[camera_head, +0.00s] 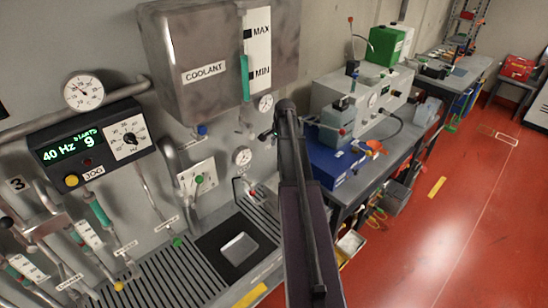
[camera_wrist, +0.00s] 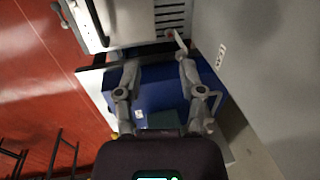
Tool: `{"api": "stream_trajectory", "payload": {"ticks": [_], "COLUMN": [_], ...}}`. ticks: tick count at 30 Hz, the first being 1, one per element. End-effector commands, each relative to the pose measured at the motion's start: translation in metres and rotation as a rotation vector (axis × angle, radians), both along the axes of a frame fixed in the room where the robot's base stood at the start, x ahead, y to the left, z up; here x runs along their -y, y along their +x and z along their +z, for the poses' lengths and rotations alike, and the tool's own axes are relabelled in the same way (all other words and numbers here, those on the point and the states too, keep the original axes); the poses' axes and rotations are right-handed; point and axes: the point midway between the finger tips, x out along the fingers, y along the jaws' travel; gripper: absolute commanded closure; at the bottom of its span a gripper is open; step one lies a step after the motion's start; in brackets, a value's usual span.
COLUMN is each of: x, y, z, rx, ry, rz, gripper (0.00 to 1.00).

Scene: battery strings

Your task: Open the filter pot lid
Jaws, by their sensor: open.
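I cannot pick out a filter pot or its lid for certain in either view. My gripper (camera_wrist: 157,72) shows in the wrist view with its two grey fingers spread apart and nothing seen between them. Beyond the fingers lies a blue box-like thing (camera_wrist: 160,92), with a pale slotted unit (camera_wrist: 135,20) above it in the picture. In the head view my arm stands in the middle and hides most of the gripper.
The grey coolant tank (camera_head: 205,75) hangs on the wall, left of my arm. Below it are gauges, valves and a slotted drain tray (camera_head: 165,275). Right of my arm, a bench (camera_head: 375,180) carries a blue box (camera_head: 335,165) and a grey machine (camera_head: 340,90). The red floor (camera_head: 440,235) is mostly clear.

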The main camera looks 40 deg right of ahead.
Motion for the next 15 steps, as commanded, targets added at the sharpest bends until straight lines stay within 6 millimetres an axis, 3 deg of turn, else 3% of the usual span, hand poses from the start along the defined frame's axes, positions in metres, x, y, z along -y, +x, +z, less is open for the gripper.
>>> {"api": "stream_trajectory", "payload": {"ticks": [6,15], "x": [0.000,0.000], "y": [-0.003,-0.005], "z": [0.019,0.025], "rx": [0.000,0.000], "ry": [0.000,0.000], "rz": [0.000,0.000], "gripper": [0.49,0.49]}}
